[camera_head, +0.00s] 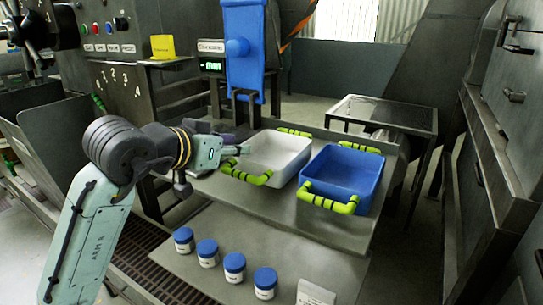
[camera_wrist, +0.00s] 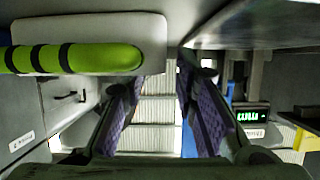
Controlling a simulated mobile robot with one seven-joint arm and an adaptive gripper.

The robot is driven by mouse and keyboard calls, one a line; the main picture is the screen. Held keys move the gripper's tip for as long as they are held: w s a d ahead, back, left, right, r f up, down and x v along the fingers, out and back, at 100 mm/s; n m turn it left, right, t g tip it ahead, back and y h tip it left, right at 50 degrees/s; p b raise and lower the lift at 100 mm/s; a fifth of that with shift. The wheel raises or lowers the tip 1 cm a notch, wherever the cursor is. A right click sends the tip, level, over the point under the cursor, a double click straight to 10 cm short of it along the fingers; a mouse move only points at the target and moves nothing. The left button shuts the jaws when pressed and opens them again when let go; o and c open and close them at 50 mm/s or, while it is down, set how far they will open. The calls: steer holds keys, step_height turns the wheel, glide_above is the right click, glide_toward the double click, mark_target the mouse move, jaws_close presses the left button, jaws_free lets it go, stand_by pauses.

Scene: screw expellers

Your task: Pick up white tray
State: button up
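The white tray (camera_head: 277,153) with green handles sits on the grey shelf, left of the blue tray (camera_head: 345,172). Its near green handle (camera_head: 247,175) is close to my gripper (camera_head: 234,150), which is at the tray's left side. In the wrist view, a green handle with black bands (camera_wrist: 75,59) lies at upper left, in front of a pale tray wall (camera_wrist: 110,28). My gripper (camera_wrist: 160,98) has its two purple-padded fingers apart, with nothing between them. The handle is outside the fingers, to their left. Contact with the tray cannot be told.
Several blue-lidded jars (camera_head: 207,252) stand on the lower plate in front of the shelf. A blue upright panel (camera_head: 245,50) and a machine with buttons (camera_head: 108,48) are behind. A dark-topped table (camera_head: 385,113) stands behind the blue tray. Grey cabinets (camera_head: 500,150) line the right.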

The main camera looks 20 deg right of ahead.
mark_target(272, 156)
steer(key=x, duration=0.4)
steer(key=shift+w+p, duration=0.2)
steer(key=shift+p, duration=0.15)
steer(key=shift+c, duration=0.3)
jaws_close()
